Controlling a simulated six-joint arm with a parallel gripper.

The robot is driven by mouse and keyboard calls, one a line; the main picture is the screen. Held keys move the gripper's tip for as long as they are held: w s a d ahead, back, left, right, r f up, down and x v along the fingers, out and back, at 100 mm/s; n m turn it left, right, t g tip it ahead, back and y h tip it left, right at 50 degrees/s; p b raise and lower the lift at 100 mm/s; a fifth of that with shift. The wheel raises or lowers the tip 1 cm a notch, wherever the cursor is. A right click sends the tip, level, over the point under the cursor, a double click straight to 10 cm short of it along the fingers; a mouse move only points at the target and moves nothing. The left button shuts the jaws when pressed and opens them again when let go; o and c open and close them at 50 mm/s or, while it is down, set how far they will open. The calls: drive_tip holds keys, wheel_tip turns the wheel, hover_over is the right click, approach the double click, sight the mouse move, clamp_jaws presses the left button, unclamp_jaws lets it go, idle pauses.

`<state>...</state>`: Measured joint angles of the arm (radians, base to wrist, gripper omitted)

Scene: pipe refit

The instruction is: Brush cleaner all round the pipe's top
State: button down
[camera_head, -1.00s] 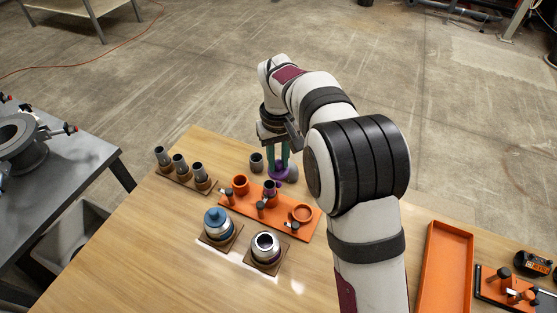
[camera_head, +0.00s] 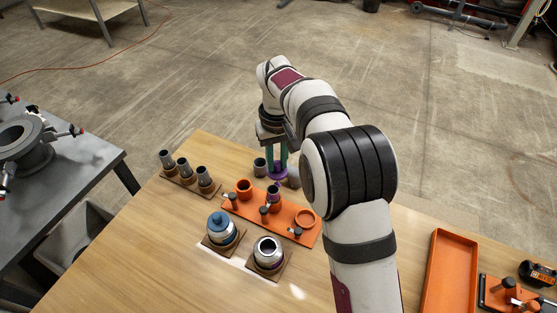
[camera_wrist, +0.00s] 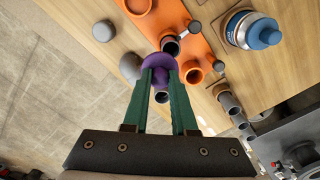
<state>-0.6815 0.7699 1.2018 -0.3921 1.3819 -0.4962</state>
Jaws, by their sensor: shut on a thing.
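My gripper (camera_head: 277,168) points down with its green fingers shut on a purple round-topped tool (camera_wrist: 160,62), which also shows in the head view (camera_head: 277,174). An upright grey pipe (camera_head: 274,192) stands in the orange fixture, just in front of the tool. Its dark open end (camera_wrist: 170,45) shows right beside the purple disc in the wrist view. Some purple shows on the pipe's upper part. I cannot tell whether the tool touches the pipe; its lower end is hidden. An open tin with a shiny rim (camera_head: 268,247) stands nearer me.
The orange fixture (camera_head: 253,211) also holds orange rings and dark knobs. A blue-lidded tin (camera_head: 221,226) stands left of the open tin. Several grey fittings (camera_head: 185,166) line a board at left. A grey cup (camera_head: 260,166) stands beside my gripper. An orange tray (camera_head: 448,270) is at right.

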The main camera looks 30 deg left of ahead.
drive_tip(key=shift+s+a, duration=0.1)
drive_tip(key=shift+a, duration=0.35)
drive_tip(key=shift+s+a, duration=0.2)
drive_tip(key=shift+a, duration=0.15)
drive_tip(key=shift+s+a, duration=0.1)
drive_tip(key=shift+s+a, duration=0.15)
drive_tip(key=shift+s, duration=0.2)
drive_tip(key=shift+s, duration=0.1)
